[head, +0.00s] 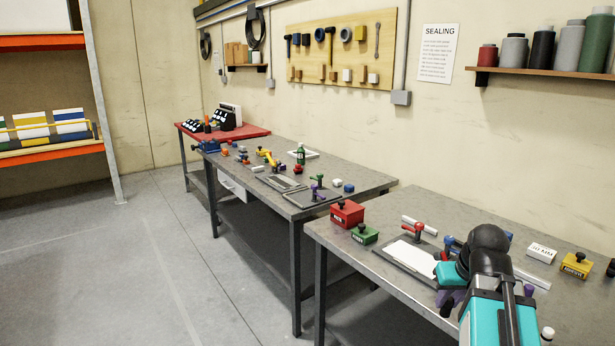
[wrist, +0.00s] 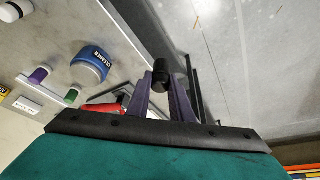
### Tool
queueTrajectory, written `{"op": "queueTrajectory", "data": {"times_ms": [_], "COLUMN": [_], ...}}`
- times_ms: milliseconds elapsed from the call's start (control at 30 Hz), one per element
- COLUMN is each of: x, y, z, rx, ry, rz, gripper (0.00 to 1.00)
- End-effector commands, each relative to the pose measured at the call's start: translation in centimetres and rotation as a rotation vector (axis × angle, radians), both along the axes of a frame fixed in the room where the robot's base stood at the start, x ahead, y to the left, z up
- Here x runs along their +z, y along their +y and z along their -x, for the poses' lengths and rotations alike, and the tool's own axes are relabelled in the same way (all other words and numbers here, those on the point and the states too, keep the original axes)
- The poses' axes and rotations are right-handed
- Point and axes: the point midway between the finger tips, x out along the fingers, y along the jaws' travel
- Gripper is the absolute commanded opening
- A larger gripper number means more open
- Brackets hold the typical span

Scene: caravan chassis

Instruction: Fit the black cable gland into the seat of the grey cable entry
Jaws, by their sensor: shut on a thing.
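In the wrist view my gripper (wrist: 161,88) has two purple fingers shut on a black, rounded cylinder, the black cable gland (wrist: 159,71). The gland sticks up from between the fingertips; its lower part is hidden by them. Behind it are the bench edge and the grey floor. In the head view my teal and black arm covers the near bench's front right, and the gland cannot be made out there. I cannot pick out the grey cable entry or its seat for certain in either view.
The near bench (head: 560,305) carries a red box (head: 347,214), a green box (head: 364,234), a red-handled clamp (head: 413,230), a white sheet (head: 408,258) and a yellow box (head: 576,265). A blue cleaner bottle (wrist: 90,67) stands left of my gripper. Floor lies left of the benches.

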Motion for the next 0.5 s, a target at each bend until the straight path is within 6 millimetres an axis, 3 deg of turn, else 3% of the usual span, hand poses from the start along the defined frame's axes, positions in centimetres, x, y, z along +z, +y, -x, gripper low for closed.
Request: {"op": "queueTrajectory", "data": {"times_ms": [500], "x": [0.9], "y": [10.5], "z": [-5.1], "rx": [0.035], "ry": [0.0], "rz": [-0.001], "gripper": [0.0]}}
